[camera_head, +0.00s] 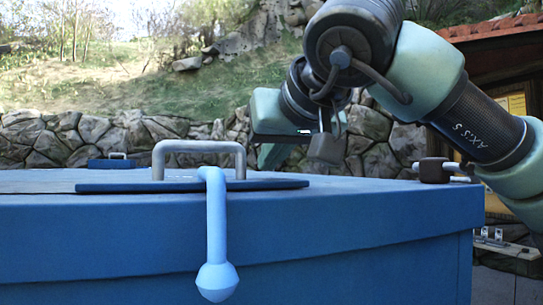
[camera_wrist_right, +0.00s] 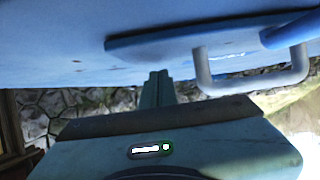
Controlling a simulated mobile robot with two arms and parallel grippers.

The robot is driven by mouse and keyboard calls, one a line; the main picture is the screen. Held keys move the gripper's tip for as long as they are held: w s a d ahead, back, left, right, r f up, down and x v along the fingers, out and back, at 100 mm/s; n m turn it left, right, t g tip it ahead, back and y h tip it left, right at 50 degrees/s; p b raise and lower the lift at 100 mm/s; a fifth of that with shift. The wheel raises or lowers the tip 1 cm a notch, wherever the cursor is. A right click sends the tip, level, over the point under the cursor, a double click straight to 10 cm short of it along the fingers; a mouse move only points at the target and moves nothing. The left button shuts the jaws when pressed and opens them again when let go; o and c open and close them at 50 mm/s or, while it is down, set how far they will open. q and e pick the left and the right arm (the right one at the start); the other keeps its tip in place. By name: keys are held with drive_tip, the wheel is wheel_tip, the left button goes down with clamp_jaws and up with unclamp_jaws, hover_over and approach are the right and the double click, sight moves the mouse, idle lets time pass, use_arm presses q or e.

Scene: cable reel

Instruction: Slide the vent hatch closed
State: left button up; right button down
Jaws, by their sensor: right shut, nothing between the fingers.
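The vent hatch appears to be the flat dark blue plate (camera_head: 105,187) with a grey bar handle (camera_head: 198,146) on the blue box top. The plate (camera_wrist_right: 140,46) and handle (camera_wrist_right: 250,82) also show in the wrist view, upside down. My right gripper (camera_head: 272,157) is shut and empty, to the right of the handle and apart from it. Its closed fingers (camera_wrist_right: 158,85) point toward the box top. Part of the fingers is hard to make out in the head view. My left gripper is not in view.
A light blue rod (camera_head: 216,225) with a knobbed end hangs over the box's front edge, close by the handle. A small blue handled piece (camera_head: 112,162) sits at the back left. A brown block (camera_head: 434,170) sits at the right end. The box top (camera_head: 385,188) between is clear.

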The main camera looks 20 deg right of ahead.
sight(166, 147)
idle(0.3)
drive_tip(key=shift+a, duration=0.1)
drive_tip(key=shift+s+a+p, duration=0.1)
drive_tip(key=shift+a+p, duration=0.95)
drive_tip(key=shift+a, duration=2.45)
drive_tip(key=shift+s+a+p, duration=0.15)
drive_tip(key=shift+a+p, duration=1.25)
drive_tip(key=shift+a, duration=2.4)
drive_tip(key=shift+s+a, duration=0.15)
drive_tip(key=shift+a, duration=3.2)
drive_tip(key=shift+s+a, duration=0.1)
drive_tip(key=shift+a, duration=3.25)
drive_tip(key=shift+d+r, duration=0.55)
drive_tip(key=shift+r, duration=0.2)
drive_tip(key=shift+d+r, duration=0.55)
drive_tip(key=shift+r, duration=0.2)
